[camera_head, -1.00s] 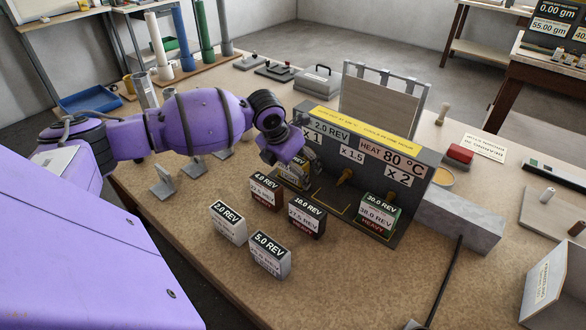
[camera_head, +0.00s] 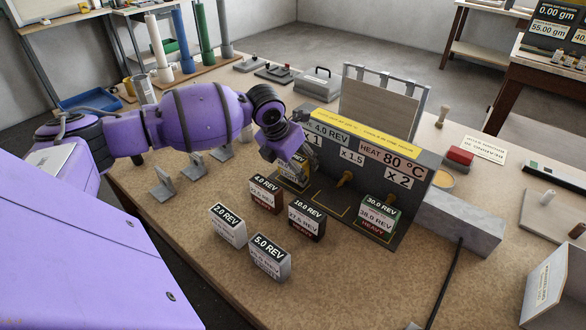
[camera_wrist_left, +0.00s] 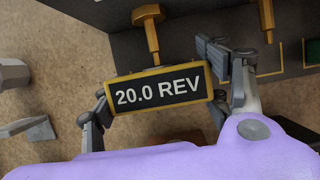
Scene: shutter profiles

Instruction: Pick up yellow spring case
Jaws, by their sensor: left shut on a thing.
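The yellow spring case (camera_wrist_left: 158,91) has a gold edge and a dark face reading "20.0 REV" in the left wrist view. In the head view, part of the case (camera_head: 292,176) shows at the left bay of the dark winding stand (camera_head: 412,215). My left gripper (camera_wrist_left: 166,94) is shut on it, with a finger at each end of the case. A brass shaft (camera_wrist_left: 151,30) ends at or close to the case's far edge; I cannot tell whether they touch. My purple wrist hides much of the case in the head view. My right gripper is not in view.
White (camera_head: 228,226), grey (camera_head: 270,257), brown (camera_head: 266,193) and dark (camera_head: 306,219) cases stand in front of the stand. A green case (camera_head: 378,214) sits in its right bay. The middle bay is empty.

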